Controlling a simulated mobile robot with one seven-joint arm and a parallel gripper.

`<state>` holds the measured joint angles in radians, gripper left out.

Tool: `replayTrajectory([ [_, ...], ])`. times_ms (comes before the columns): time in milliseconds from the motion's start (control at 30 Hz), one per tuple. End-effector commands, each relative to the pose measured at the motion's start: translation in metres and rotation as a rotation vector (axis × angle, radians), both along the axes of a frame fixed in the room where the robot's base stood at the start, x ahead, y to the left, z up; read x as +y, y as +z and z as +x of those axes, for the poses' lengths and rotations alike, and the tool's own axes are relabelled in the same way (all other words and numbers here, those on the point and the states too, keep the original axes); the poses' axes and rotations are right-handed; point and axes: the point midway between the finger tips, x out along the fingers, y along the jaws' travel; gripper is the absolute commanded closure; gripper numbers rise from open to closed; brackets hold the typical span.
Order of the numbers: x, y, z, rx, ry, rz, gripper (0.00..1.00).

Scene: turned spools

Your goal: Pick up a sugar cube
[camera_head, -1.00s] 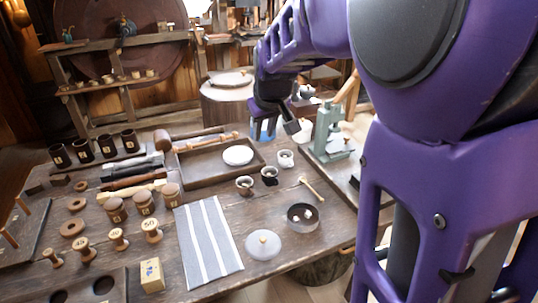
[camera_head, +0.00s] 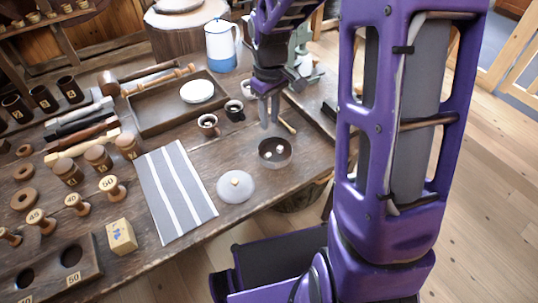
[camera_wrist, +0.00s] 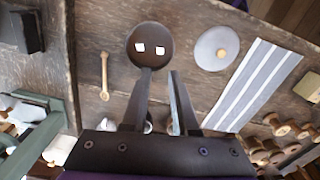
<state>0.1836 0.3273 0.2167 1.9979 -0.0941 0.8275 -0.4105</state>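Two white sugar cubes lie in a dark round bowl (camera_head: 287,159) near the table's right edge. One sugar cube (camera_head: 268,155) is on the left and the other sugar cube (camera_head: 279,150) is on the right. In the wrist view the cubes (camera_wrist: 140,46) and (camera_wrist: 160,50) show inside the bowl (camera_wrist: 150,62). My gripper (camera_head: 269,122) points down above and just behind the bowl. Its two fingers are apart with nothing between them, and in the wrist view the fingertips (camera_wrist: 160,72) are just short of the bowl.
A grey lid (camera_head: 236,192) with a wooden knob lies left of the bowl. A striped cloth (camera_head: 177,190) lies further left. Small cups (camera_head: 208,124) and a wooden tray (camera_head: 150,121) stand behind.

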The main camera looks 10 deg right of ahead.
Motion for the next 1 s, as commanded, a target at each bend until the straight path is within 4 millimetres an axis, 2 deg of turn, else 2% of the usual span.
replayTrajectory([
  [33,0.000,-0.015,-0.001,0.005,0.000,0.001,0.72],
  [100,0.000,-0.030,-0.001,0.003,-0.001,0.001,0.72],
  [300,0.000,-0.067,-0.001,0.002,-0.001,0.000,0.72],
  [633,0.000,-0.088,0.000,-0.001,-0.002,0.000,0.72],
  [900,0.001,-0.127,-0.002,0.001,-0.002,0.000,0.72],
  [1000,0.001,-0.132,-0.002,-0.001,-0.001,0.000,0.72],
])
